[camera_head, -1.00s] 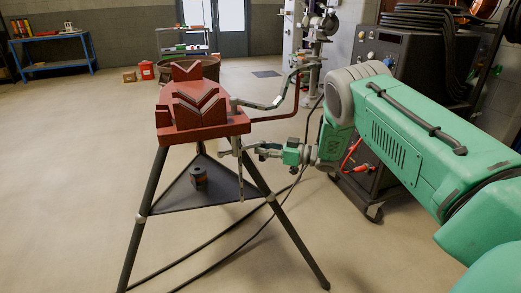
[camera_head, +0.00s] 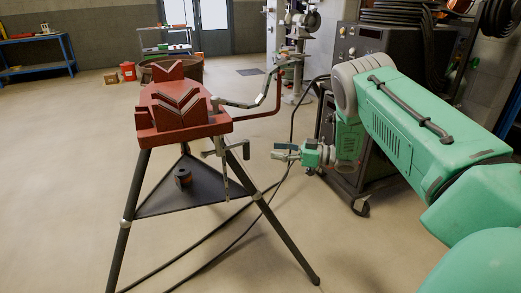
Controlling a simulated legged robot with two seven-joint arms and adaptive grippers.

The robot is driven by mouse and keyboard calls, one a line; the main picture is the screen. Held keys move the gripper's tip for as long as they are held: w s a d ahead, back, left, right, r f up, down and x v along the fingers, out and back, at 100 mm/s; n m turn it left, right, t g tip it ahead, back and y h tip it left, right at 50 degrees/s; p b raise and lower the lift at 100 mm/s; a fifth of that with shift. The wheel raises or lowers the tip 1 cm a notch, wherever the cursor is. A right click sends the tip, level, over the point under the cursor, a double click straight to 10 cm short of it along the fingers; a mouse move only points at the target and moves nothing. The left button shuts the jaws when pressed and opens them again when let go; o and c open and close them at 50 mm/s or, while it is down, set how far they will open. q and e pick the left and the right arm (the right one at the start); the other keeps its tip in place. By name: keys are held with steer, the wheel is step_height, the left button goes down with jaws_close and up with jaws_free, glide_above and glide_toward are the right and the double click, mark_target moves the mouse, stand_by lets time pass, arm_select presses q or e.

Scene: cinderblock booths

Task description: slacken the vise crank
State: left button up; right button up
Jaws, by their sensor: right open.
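The red vise (camera_head: 160,139) with V-shaped jaws stands on a dark tripod with a triangular shelf. Its grey crank (camera_head: 222,165) hangs below the vise's right corner, with a thin bar running nearly upright. My right gripper (camera_head: 276,152) is at the end of the green arm, to the right of the crank and pointing left at it. It is open and empty, with a clear gap between its fingers and the crank bar. My left gripper is not in view.
A bent grey bar and a red arm (camera_head: 262,113) reach out from the vise's right side, above my right gripper. A dark wheeled machine (camera_head: 350,175) stands behind my right arm. Cables run across the floor below. The floor to the left is clear.

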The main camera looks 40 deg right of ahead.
steer(key=shift+v, duration=1.05)
